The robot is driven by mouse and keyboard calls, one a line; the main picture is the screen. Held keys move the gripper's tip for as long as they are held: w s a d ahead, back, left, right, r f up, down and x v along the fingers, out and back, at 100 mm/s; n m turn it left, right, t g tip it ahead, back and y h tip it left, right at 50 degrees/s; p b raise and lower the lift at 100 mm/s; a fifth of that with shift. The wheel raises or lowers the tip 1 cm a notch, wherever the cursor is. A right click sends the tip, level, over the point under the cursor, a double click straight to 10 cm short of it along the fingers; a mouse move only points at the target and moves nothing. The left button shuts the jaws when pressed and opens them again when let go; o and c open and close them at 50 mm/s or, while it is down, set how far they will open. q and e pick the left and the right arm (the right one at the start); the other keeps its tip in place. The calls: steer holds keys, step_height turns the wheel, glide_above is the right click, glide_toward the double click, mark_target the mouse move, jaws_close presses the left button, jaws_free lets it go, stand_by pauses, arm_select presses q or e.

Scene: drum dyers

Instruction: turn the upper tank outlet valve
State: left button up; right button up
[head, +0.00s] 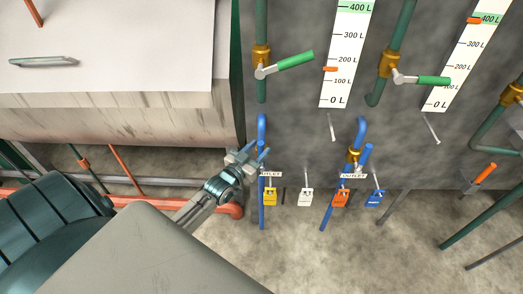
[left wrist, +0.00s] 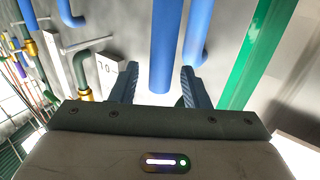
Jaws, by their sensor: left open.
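Two blue outlet pipes run down the grey tank wall: a left one (head: 262,125) and a right one (head: 361,128), each near an outlet label. The right pipe has a brass valve (head: 354,156) with a blue handle (head: 365,157). The left pipe's valve is mostly hidden behind my left gripper (head: 256,154), which is open at that pipe. In the left wrist view, a blue bar (left wrist: 166,45) stands between the spread fingers (left wrist: 160,78); I cannot tell whether it is pipe or handle, or whether it touches. I cannot tell which valve is the upper tank's. My right gripper is not in view.
Green-handled brass valves (head: 262,57) (head: 389,64) sit higher on the wall beside white level gauges (head: 346,55). Yellow (head: 270,197), white (head: 305,197), orange (head: 341,198) and blue (head: 375,198) tags hang low. A stained pale drum machine (head: 110,115) stands left.

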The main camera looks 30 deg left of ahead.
arm_select(q)
steer(key=shift+w+f+b, duration=0.2)
steer(key=shift+w+b, duration=0.2)
steer(key=shift+w, duration=0.4)
steer(key=shift+w+r, duration=0.15)
steer(key=shift+w, duration=0.05)
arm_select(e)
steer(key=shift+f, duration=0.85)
arm_select(q)
jaws_close()
